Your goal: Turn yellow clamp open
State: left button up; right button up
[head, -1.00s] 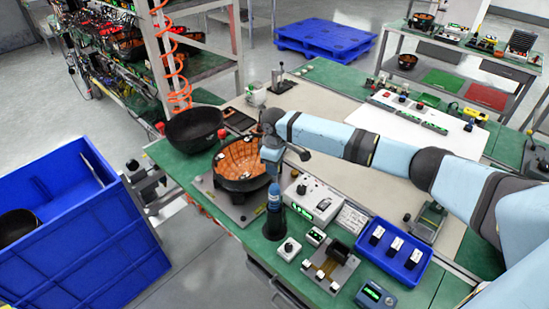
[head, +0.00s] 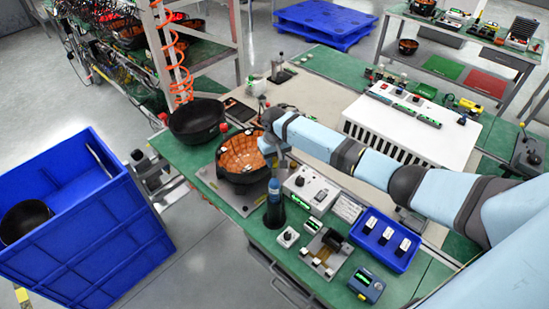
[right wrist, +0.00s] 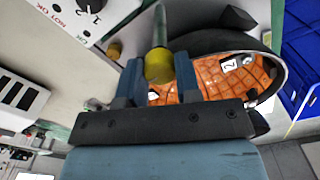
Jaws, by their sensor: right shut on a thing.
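The yellow clamp shows in the right wrist view as a rounded yellow knob (right wrist: 158,66) with a greenish-grey rod running up from it. My right gripper (right wrist: 157,82) is shut on this knob, one finger on each side. Behind the fingers is a dark bowl with an orange patterned lining (right wrist: 215,77). In the head view the same orange-lined bowl (head: 242,155) sits on a grey plate, and my right gripper (head: 283,160) is at its right side. The clamp itself is hidden there by the gripper and arm. My left gripper is not in view.
A blue-topped dark tool holder (head: 274,205) and a white control box (head: 308,190) stand close to the right gripper. A black bowl (head: 197,121) is behind left. A blue tray (head: 387,240) and a white slotted box (head: 410,125) lie right. A blue bin (head: 95,245) stands left.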

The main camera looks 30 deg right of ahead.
jog(key=shift+w+r+m, duration=0.1)
jog(key=shift+m, duration=0.2)
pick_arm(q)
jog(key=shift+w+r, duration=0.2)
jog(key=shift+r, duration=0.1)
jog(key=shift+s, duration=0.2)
pick_arm(e)
jog(key=o, duration=0.9)
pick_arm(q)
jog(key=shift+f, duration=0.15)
pick_arm(e)
jog(key=shift+o, duration=0.2)
